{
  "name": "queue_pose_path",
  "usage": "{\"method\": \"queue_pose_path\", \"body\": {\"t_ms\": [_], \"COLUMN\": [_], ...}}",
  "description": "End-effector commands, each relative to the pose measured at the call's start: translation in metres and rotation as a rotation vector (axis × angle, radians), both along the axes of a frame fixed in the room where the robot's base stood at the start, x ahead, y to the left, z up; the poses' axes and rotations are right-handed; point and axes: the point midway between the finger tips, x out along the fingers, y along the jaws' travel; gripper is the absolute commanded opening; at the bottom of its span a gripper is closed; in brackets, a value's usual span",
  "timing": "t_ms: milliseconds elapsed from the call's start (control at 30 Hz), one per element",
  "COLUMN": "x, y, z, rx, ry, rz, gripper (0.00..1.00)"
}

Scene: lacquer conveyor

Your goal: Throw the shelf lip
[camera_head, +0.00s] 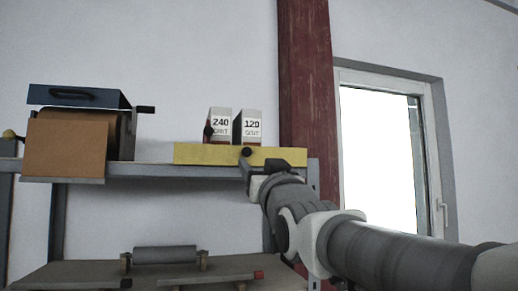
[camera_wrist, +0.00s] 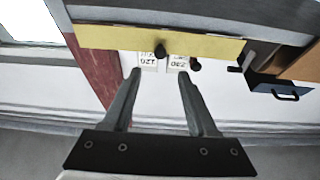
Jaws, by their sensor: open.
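The shelf lip (camera_head: 215,153) is a long yellow board along the front edge of the upper shelf, at its right end. It also shows upside down in the wrist view (camera_wrist: 110,38). A dark round knob (camera_wrist: 160,50) sits on the lip. My gripper (camera_wrist: 160,74) is open and empty, its two fingers apart and pointing toward the lip, with the knob beyond and between the fingertips. In the head view my gripper (camera_head: 246,170) is in front of the lip's right part, partly hidden by my wrist. I cannot tell whether it touches the lip.
Two boxes marked 240 grit (camera_head: 221,123) and 120 grit (camera_head: 252,124) stand behind the lip. A second dark knob (camera_head: 208,130) is beside the 240 box. A blue-topped machine (camera_head: 80,97) stands left on the shelf. A red post (camera_head: 307,80) rises behind; a roller (camera_head: 165,254) lies below.

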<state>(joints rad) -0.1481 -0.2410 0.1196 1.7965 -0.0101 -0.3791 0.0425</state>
Motion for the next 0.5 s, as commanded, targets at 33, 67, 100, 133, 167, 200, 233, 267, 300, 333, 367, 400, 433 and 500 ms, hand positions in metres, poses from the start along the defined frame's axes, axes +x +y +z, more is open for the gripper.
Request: {"method": "queue_pose_path", "body": {"t_ms": [33, 67, 100, 133, 167, 200, 233, 267, 300, 333, 367, 400, 433, 500], "x": [0.010, 0.014, 0.021, 0.026, 0.031, 0.037, 0.041, 0.046, 0.051, 0.055, 0.058, 0.063, 0.065, 0.071], "y": [0.003, 0.004, 0.006, 0.007, 0.008, 0.010, 0.012, 0.013, 0.015, 0.016, 0.017, 0.018, 0.019, 0.021], "z": [0.006, 0.008, 0.011, 0.013, 0.015, 0.018, 0.020, 0.021, 0.024, 0.025, 0.027, 0.028, 0.030, 0.032], "rx": [0.000, 0.000, -0.001, 0.000, 0.000, 0.001, 0.001, 0.000, 0.000, -0.001, 0.000, -0.001, -0.001, -0.001], "ry": [0.002, 0.001, 0.002, 0.001, 0.001, 0.001, 0.001, 0.002, 0.001, 0.002, 0.000, 0.001, 0.001, 0.001], "rz": [0.000, 0.000, 0.000, 0.000, 0.000, 0.000, 0.000, 0.000, 0.000, 0.000, 0.001, 0.001, 0.001, 0.001], "gripper": [0.58, 0.58, 0.58, 0.58, 0.58, 0.58, 0.58, 0.58, 0.58, 0.58, 0.58, 0.58, 0.58, 0.58]}}
